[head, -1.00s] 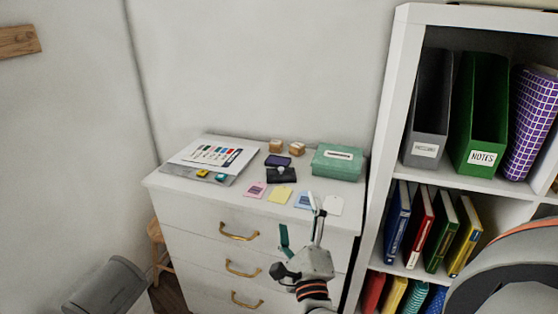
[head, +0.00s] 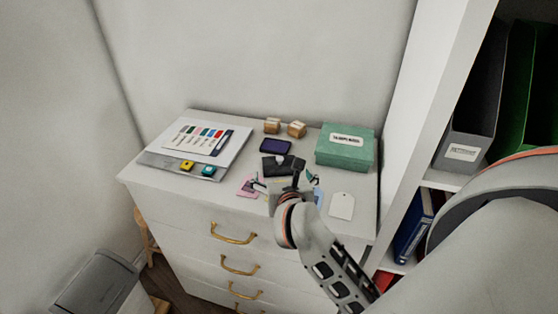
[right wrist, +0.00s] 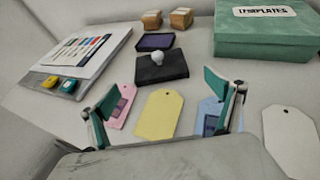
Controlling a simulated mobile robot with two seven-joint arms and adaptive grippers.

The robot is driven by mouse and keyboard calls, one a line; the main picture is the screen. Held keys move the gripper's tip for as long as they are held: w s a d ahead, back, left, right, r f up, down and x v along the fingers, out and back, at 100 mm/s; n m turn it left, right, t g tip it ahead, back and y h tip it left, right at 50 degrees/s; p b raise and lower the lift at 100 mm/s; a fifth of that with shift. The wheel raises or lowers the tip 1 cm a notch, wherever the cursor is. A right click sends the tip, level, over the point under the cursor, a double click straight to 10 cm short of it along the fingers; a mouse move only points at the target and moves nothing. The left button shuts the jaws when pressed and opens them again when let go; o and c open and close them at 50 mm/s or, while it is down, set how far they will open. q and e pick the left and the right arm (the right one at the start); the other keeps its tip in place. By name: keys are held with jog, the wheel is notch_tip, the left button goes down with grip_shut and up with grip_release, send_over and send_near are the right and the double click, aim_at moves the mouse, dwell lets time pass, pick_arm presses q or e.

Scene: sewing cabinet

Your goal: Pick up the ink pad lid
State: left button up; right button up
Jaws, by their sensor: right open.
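The ink pad lid (head: 283,167) is a dark, flat block lying on the cabinet top (head: 225,196). In the right wrist view the lid (right wrist: 160,66) shows a pale round knob on top. The purple ink pad (head: 275,146) lies just behind the lid. My right gripper (head: 286,182) is open and reaches over the front of the cabinet top, and its wrist hides part of the tags. My left gripper is not in view.
Pink (right wrist: 121,106), yellow (right wrist: 159,114), blue (right wrist: 211,118) and white (head: 342,206) tags lie along the front. A green box (head: 345,157) stands right of the lid. Two wooden stamps (head: 272,126) are behind. A card stack (head: 195,140) with small pads is at left.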

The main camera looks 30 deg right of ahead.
aim_at(280, 165)
jog(key=p+x, duration=0.1)
jog(key=x, duration=0.5)
jog(key=shift+w+d+r, duration=0.1)
jog(key=shift+w, duration=0.1)
jog(key=c, duration=1)
